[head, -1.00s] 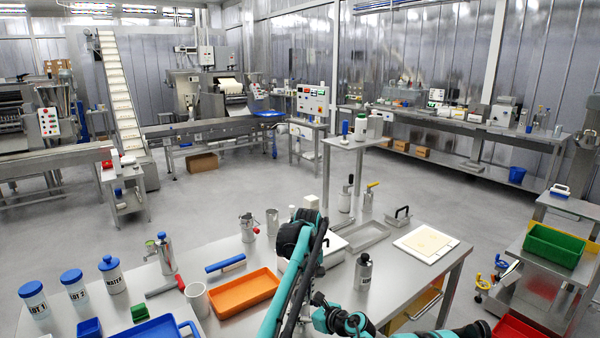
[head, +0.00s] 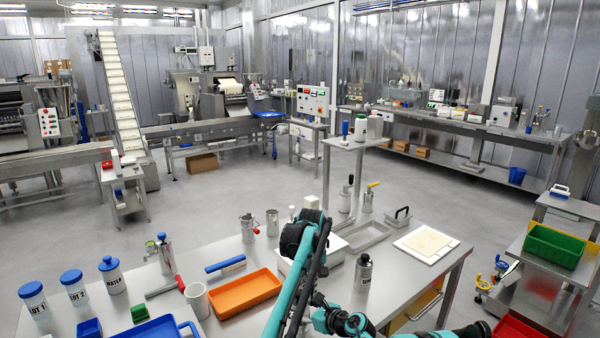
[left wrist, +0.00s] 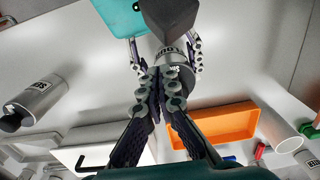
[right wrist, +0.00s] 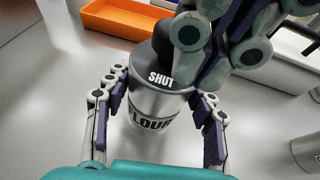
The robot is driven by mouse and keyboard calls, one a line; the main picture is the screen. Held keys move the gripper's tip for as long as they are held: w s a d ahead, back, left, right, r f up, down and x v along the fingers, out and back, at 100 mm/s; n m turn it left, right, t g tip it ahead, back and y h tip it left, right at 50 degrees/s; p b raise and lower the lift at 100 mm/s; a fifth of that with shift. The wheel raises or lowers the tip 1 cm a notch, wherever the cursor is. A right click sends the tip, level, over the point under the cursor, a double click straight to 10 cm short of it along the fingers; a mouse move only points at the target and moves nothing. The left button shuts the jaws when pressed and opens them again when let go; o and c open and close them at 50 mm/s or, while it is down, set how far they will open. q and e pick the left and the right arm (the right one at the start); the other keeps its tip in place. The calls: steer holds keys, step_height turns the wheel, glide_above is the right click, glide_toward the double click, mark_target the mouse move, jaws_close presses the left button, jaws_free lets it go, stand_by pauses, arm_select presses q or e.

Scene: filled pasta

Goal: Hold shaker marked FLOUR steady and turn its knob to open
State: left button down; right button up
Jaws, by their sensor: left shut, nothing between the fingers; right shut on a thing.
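The FLOUR shaker (right wrist: 150,105) is a metal can with a dark top marked SHUT (right wrist: 161,79). It stands on the steel table in the right wrist view, and it also shows in the left wrist view (left wrist: 178,62). My right gripper (right wrist: 158,98) has its fingers on both sides of the can and is shut on it. My left gripper (left wrist: 163,80) is shut and empty, its fingertips close over the dark top. Whether they touch it I cannot tell, and the knob is mostly hidden by them. In the head view my arms hide the shaker.
A second metal shaker (head: 363,272) stands nearby on the table. An orange tray (head: 245,293), a white cup (head: 197,300), a blue-handled tool (head: 225,264) and a white board (head: 426,244) lie around. Bare table lies right of the second shaker.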

mark_target(302, 306)
arm_select(q)
step_height(302, 306, up, 7)
steer(key=s+a, duration=0.1)
steer(key=a, duration=0.1)
steer(key=shift+s+a+f, duration=0.1)
steer(key=shift+f, duration=1.65)
steer(key=shift+s+a+f, duration=0.1)
steer(key=shift+f, duration=1.65)
steer(key=shift+w, duration=0.2)
steer(key=shift+d, duration=0.15)
steer(key=shift+w+d, duration=0.3)
steer(key=shift+d, duration=0.15)
steer(key=shift+w+d, duration=0.15)
steer(key=shift+w+d, duration=0.1)
steer(key=shift+w, duration=0.15)
